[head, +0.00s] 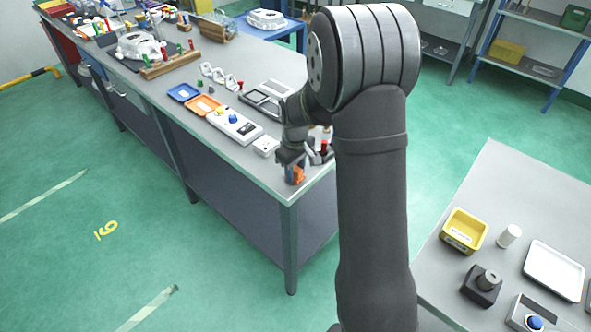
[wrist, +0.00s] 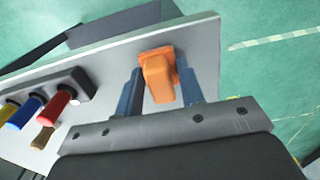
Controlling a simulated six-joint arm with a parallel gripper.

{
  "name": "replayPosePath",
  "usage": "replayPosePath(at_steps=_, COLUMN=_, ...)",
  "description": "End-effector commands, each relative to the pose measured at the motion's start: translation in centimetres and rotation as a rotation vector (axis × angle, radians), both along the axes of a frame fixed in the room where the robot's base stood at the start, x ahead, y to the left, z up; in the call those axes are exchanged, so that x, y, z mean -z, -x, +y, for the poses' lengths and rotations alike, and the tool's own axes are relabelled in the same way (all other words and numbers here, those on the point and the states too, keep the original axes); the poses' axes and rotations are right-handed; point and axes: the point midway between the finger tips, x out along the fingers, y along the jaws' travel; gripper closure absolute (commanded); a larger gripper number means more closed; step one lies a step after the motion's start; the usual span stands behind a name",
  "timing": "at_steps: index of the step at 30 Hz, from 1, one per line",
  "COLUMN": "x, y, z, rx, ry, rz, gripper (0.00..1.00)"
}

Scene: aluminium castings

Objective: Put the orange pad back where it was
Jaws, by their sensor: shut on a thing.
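The orange pad (wrist: 158,78) is between the two blue fingers of my gripper (wrist: 160,86) in the wrist view. It looks like a small block with a wider part at its far end. In the head view the pad (head: 298,175) shows below my gripper (head: 291,163), at the near right corner of the long grey bench (head: 277,184). My gripper is shut on it. Bench surface shows behind the pad in the wrist view; I cannot tell whether the pad touches it. My arm hides part of the bench to the right.
A rack (wrist: 75,90) with red, blue and yellow handles stands left of my gripper in the wrist view. On the bench are an orange tray (head: 212,109), a blue tray (head: 184,91) and a white box (head: 266,147). The bench edge is close by; green floor lies beyond.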

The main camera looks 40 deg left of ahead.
Motion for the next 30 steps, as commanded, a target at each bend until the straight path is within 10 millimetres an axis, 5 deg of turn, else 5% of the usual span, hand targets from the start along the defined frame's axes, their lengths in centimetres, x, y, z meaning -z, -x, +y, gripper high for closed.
replayPosePath(at_steps=3, x=0.3, y=0.0, z=0.0, rx=0.000, ry=0.001, rz=0.001, gripper=0.86)
replayPosePath(at_steps=4, x=0.4, y=0.0, z=0.0, rx=0.000, ry=0.001, rz=0.001, gripper=0.63)
replayPosePath(at_steps=7, x=0.3, y=0.0, z=0.0, rx=0.000, ry=0.001, rz=0.000, gripper=0.43)
replayPosePath(at_steps=20, x=-0.9, y=0.0, z=0.0, rx=0.000, ry=-0.002, rz=-0.002, gripper=0.43)
replayPosePath(at_steps=30, x=-8.0, y=-0.1, z=0.1, rx=0.000, ry=-0.004, rz=-0.003, gripper=0.43)
